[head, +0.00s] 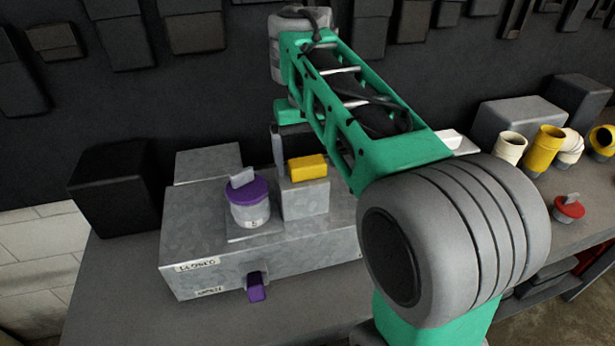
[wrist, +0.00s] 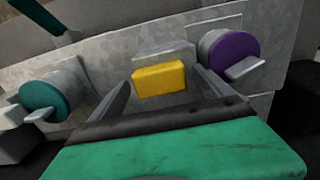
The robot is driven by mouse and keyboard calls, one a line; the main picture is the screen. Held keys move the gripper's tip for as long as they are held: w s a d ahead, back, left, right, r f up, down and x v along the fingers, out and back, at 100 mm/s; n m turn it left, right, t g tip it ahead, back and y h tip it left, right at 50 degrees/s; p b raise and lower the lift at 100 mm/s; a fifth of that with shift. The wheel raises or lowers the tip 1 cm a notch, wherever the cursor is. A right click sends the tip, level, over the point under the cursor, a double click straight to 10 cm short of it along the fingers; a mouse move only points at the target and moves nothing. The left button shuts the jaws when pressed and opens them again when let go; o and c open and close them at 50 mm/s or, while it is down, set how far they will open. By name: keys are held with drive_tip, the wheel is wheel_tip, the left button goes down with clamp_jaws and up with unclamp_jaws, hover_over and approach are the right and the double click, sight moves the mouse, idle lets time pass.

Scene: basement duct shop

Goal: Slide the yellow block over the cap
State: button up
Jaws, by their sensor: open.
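The yellow block (head: 308,168) rests on top of a small grey metal block (head: 305,200) on a galvanized box. In the wrist view the yellow block (wrist: 158,78) shows between the two fingers of my gripper (wrist: 163,84), which is open. I cannot tell whether the fingers touch it. Left of it in the head view stands a round purple cap (head: 246,191) with a grey handle, on a grey cylinder; it also shows at the right of the wrist view (wrist: 230,54). A teal cap (wrist: 46,95) with a grey handle is at the left of the wrist view. My arm hides it in the head view.
The galvanized box (head: 315,245) carries labels and a purple lever (head: 256,287) on its front. A black box (head: 118,188) stands to its left. Yellow and cream pipe pieces (head: 543,150) and a red-capped part (head: 568,207) are at the right. My arm covers the middle right.

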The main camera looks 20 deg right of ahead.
drive_tip(key=shift+f, duration=0.55)
drive_tip(key=shift+r, duration=0.1)
